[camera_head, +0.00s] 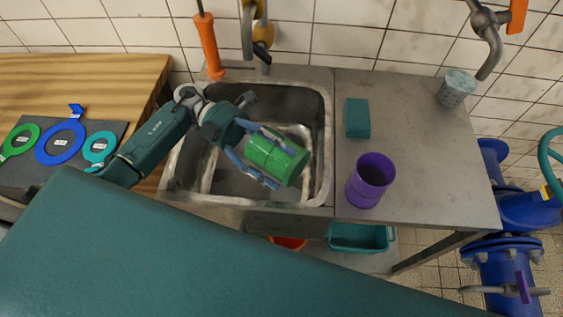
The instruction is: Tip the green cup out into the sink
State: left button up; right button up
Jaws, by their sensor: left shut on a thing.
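The green cup (274,157) is in my left gripper (262,158), over the metal sink (324,150). The cup is tilted onto its side, with one end toward the lower right. My left gripper's fingers lie along both sides of the cup and are shut on it. Whether anything is in the cup or coming out of it I cannot tell. My left arm reaches in from the left across the sink's left rim. My right gripper is not in view.
On the metal counter right of the sink are a teal sponge (357,118), a purple cup (370,180) and a speckled grey cup (456,89). A tap (248,30) rises behind the sink. A wooden worktop (90,80) with coloured rings is at left. Blue pipes (510,210) stand at right.

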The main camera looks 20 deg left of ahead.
pick_arm(q)
jog(key=shift+a+h+b, duration=0.2)
jog(key=shift+h+b, duration=0.3)
jog(key=shift+b, duration=0.5)
jog(key=shift+w+a+r+g+h+b, duration=0.15)
jog(key=shift+r+g+h+b, duration=0.15)
jog(key=shift+h+b, duration=0.25)
jog(key=shift+r, duration=0.1)
dwell(0.8)
